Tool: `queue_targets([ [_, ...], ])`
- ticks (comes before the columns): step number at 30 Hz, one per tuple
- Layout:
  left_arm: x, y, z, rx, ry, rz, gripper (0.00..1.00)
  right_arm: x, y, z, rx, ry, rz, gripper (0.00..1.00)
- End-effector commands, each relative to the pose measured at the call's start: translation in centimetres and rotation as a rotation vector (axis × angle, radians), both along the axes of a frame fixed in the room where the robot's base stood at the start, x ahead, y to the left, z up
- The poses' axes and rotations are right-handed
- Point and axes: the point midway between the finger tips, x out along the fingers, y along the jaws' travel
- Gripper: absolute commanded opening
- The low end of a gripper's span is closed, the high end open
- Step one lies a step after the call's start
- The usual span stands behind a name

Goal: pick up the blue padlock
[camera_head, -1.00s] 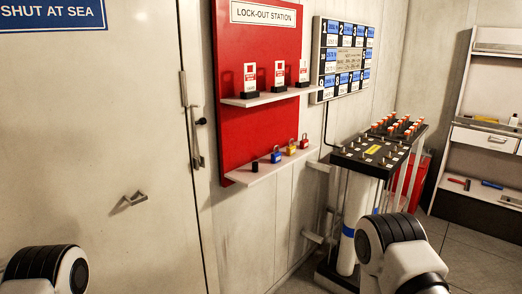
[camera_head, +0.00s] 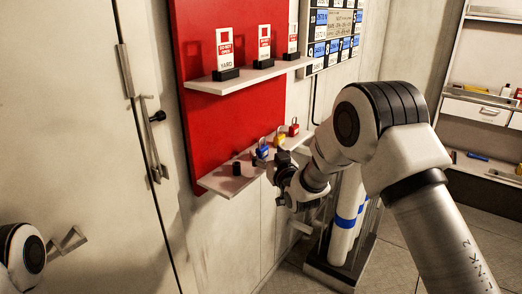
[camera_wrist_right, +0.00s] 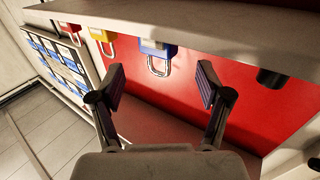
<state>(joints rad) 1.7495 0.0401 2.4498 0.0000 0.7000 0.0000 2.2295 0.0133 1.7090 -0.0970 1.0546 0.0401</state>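The blue padlock (camera_head: 262,152) stands on the lower white shelf of the red lock-out board, shackle up. The wrist view, which is upside down, shows the blue padlock (camera_wrist_right: 157,48) between and beyond the fingers, clear of both. My right gripper (camera_head: 276,163) is at the front edge of that shelf, close to the blue padlock. In the right wrist view, my right gripper (camera_wrist_right: 162,69) is open and empty, its fingers spread wide. My left gripper is out of view; only part of my left arm shows at the lower left.
A yellow padlock (camera_head: 279,140) and a red padlock (camera_head: 294,127) stand to the right of the blue one. A small black cylinder (camera_head: 236,169) stands to its left. The upper shelf (camera_head: 240,84) with tags is above. A door handle (camera_head: 152,140) is at left.

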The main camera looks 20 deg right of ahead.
Motion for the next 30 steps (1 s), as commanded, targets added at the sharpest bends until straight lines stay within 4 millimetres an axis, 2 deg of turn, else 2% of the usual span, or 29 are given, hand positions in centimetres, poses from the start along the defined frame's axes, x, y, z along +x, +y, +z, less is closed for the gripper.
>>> queue_targets([
  [3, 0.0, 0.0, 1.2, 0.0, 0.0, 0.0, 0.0, 2.1, 0.0, 0.5, -0.001, -0.001, 0.0, 0.77],
  [6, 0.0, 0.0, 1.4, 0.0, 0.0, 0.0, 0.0, 3.8, 0.1, 0.3, -0.001, 0.001, 0.0, 0.77],
  [9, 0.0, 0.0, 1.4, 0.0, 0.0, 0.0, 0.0, 4.5, 0.1, 0.2, 0.0, 0.002, 0.0, 0.77],
  [14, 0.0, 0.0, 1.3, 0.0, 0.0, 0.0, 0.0, 4.5, 0.1, 0.1, 0.0, 0.003, 0.0, 0.77],
  [16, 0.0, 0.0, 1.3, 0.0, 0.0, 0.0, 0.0, 4.5, 0.1, 0.1, 0.0, 0.003, 0.0, 0.59],
  [20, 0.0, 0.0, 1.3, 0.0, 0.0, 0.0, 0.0, 4.5, 0.1, 0.1, 0.0, 0.003, 0.0, 0.13],
  [30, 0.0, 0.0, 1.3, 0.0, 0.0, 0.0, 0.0, 4.5, 0.1, 0.1, 0.0, 0.004, 0.0, 0.12],
])
